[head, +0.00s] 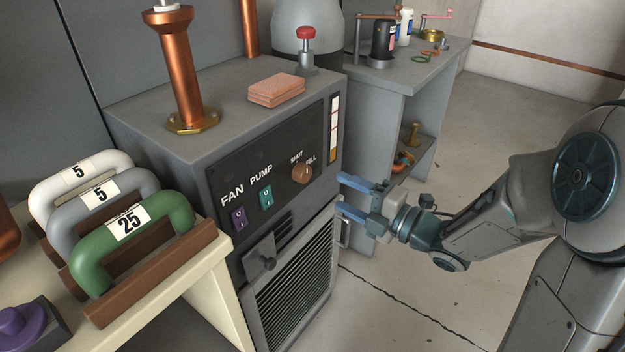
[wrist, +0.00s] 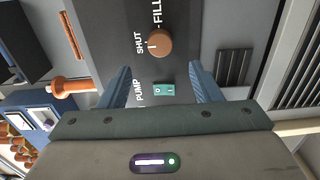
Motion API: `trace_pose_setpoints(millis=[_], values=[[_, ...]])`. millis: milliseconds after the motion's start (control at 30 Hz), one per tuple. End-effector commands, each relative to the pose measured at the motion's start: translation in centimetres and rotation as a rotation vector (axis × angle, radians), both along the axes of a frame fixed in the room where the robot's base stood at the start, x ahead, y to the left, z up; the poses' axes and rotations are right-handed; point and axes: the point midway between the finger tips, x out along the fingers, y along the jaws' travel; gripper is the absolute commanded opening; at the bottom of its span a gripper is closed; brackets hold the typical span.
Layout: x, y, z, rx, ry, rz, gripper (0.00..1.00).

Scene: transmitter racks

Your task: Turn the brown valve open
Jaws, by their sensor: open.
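The brown valve is a round knob (head: 302,174) on the dark front panel of the grey cabinet, right of the FAN and PUMP switches. In the wrist view the brown knob (wrist: 158,44) lies ahead, beyond the fingertips and roughly between their lines. A light mark on it points toward the word SHUT; FILL is printed beside it. My gripper (head: 343,194) is open and empty, with its blue fingers pointing at the cabinet from the right, apart from the knob. In the wrist view my gripper (wrist: 160,72) shows its two fingers spread wide.
The teal PUMP switch (wrist: 164,90) sits between the fingers' lines, near the knob. The purple FAN switch (head: 239,218) is further left. A vent grille (head: 290,290) is below the panel. A red-topped valve (head: 306,45) and pink pads (head: 277,90) are on top.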

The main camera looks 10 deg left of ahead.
Motion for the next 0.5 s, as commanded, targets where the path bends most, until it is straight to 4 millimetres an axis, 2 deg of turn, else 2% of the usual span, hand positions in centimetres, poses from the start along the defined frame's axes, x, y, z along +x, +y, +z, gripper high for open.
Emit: trace_pose_setpoints(millis=[33,200,333,500], values=[[0.3,1.3,-0.1,0.001,0.001,0.006,0.58],[1.8,4.5,-0.1,0.001,0.000,0.004,0.58],[2.6,6.5,-0.1,0.000,0.001,0.002,0.58],[3.2,7.9,-0.1,-0.001,0.001,0.000,0.58]])
